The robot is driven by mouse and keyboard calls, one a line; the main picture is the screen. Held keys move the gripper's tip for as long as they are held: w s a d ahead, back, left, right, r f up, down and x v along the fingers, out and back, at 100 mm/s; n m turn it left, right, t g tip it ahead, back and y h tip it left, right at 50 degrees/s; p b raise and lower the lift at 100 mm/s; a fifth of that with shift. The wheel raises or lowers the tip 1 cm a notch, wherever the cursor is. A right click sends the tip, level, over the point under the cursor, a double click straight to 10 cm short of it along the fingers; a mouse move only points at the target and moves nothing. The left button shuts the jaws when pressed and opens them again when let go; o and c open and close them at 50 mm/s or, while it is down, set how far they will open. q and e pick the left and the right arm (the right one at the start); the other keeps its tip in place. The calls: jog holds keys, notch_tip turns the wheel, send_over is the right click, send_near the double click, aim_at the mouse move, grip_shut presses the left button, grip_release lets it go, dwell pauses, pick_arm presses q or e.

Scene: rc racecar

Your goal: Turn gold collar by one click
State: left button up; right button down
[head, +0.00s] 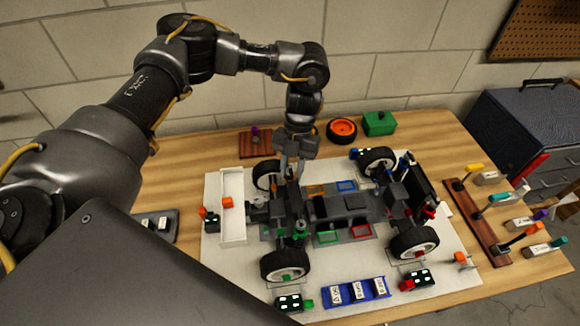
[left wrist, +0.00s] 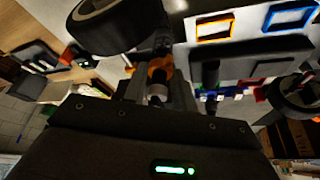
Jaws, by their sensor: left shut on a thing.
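The RC car chassis (head: 345,208) sits on a white mat (head: 215,250) on the wooden table. My left gripper (head: 290,176) points down at the left end of the chassis, between its two left wheels. In the left wrist view, the fingers (left wrist: 158,92) are closed around a small part with a gold-orange ring, which looks like the gold collar (left wrist: 159,70). A grey cylinder shows just below it. In the head view the gripper hides the collar. My right gripper is not in view.
A tire (left wrist: 105,25) is close beside the left fingers. A blue tray (head: 357,292) with labelled parts lies at the front. A rack (head: 478,218) of tools stands at the right.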

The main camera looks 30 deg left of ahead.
pick_arm(q)
jog(key=shift+m, duration=0.4)
jog(key=o, duration=1)
jog(key=shift+d, duration=0.1)
jog(key=v, duration=1)
jog(key=shift+r+b, duration=0.35)
jog(key=shift+r, duration=0.05)
